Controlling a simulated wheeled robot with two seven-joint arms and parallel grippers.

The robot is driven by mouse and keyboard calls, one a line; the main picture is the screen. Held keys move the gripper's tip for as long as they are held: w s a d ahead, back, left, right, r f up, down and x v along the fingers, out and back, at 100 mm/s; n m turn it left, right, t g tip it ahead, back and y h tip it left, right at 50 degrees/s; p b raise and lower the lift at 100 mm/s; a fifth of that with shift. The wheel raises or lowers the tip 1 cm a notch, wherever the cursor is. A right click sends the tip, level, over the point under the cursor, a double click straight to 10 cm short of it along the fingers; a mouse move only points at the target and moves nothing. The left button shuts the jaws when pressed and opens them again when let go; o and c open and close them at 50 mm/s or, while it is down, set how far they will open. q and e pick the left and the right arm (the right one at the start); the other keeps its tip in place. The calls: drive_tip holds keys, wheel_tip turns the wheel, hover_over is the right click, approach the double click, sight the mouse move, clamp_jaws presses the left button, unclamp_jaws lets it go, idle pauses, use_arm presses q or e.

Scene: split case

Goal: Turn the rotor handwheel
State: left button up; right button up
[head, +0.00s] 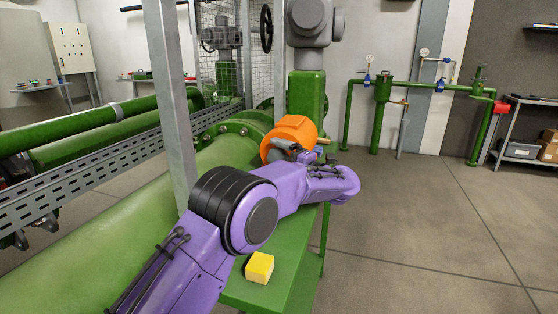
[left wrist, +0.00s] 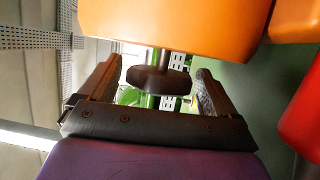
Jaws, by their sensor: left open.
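An orange housing (head: 290,132) sits at the end of the large green pipe. In the left wrist view the orange housing (left wrist: 175,30) fills the top. A short metal shaft comes out of it and bears a small dark round handwheel (left wrist: 148,80). My left gripper (head: 298,153) is at the housing, partly hidden by my own purple arm. In the left wrist view its two fingers (left wrist: 160,90) are spread, one on each side of the handwheel, with gaps visible on both sides. In the head view I cannot clearly make out the handwheel. My right gripper is not in view.
A yellow block (head: 259,267) lies on a green bench (head: 285,277) below my arm. A grey post (head: 170,100) and perforated tray (head: 100,160) stand left. A red part (left wrist: 303,115) is close at the right in the left wrist view. The floor at right is clear.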

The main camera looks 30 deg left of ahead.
use_arm(q)
drive_tip(key=c, duration=1)
drive_tip(key=shift+o, duration=0.2)
drive_tip(key=shift+r+n+h+p, duration=0.2)
drive_tip(key=shift+n+h+p, duration=0.1)
drive_tip(key=shift+h+p, duration=0.7)
drive_tip(key=shift+g+h+p, duration=0.3)
drive_tip(key=shift+h+p, duration=0.2)
drive_tip(key=shift+p, duration=0.25)
drive_tip(key=shift+f+n+h+p, duration=0.1)
drive_tip(key=shift+n+h+p, duration=0.6)
drive_tip(key=shift+h+p, duration=0.7)
drive_tip(key=shift+h, duration=0.4)
drive_tip(key=o, duration=1)
drive_tip(key=shift+c, duration=0.2)
drive_tip(key=v, duration=1)
drive_tip(key=shift+d, duration=0.25)
drive_tip(key=shift+s, duration=0.1)
